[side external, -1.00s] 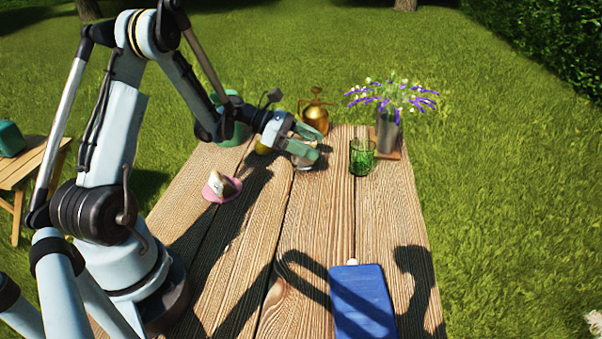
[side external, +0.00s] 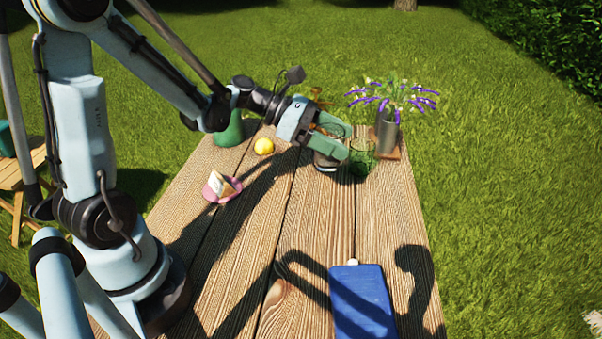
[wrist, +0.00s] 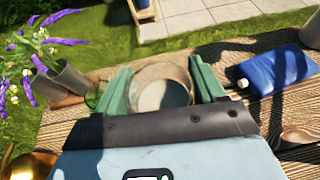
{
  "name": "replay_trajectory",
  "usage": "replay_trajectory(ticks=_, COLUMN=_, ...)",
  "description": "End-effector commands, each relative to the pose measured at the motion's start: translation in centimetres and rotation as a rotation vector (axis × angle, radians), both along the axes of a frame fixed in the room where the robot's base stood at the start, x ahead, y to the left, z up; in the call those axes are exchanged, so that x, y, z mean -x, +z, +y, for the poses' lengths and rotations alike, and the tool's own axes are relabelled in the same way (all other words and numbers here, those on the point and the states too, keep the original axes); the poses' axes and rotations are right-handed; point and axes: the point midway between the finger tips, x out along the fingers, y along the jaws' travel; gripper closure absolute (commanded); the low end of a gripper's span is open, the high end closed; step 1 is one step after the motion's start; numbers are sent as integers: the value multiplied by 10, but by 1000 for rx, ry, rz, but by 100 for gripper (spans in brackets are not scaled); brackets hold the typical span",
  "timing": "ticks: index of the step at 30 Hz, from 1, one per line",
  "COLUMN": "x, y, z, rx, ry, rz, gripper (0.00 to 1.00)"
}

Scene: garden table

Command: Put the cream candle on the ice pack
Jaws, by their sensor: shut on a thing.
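The cream candle (wrist: 163,92) is a round, pale piece with a tan rim, seen from above between the green fingers of my gripper (wrist: 163,84) in the wrist view. My gripper (side external: 336,147) is shut on it. In the side view the candle (side external: 326,164) shows only in part below the fingers, over the far part of the table. The ice pack (side external: 362,299) is a flat blue slab with a white cap, lying at the near right of the table. It also shows in the wrist view (wrist: 275,72), right of my gripper, with nothing on it.
A green glass (side external: 362,162) stands close behind my gripper, partly hidden. A flower vase (side external: 387,135) is at the far right. A lemon (side external: 263,146), a green pot (side external: 230,132) and cake on a pink plate (side external: 212,193) are to the left. The middle planks are clear.

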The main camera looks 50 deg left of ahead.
Motion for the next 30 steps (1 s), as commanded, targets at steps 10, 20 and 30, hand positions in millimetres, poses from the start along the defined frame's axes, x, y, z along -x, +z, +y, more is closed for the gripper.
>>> replay_trajectory(ticks=10, x=45, y=16, z=-129, rx=1, ry=-349, rz=0, gripper=80)
replay_trajectory(ticks=20, x=135, y=30, z=-236, rx=1, ry=-722, rz=-2, gripper=80)
replay_trajectory(ticks=30, x=196, y=36, z=-276, rx=1, ry=-923, rz=-2, gripper=80)
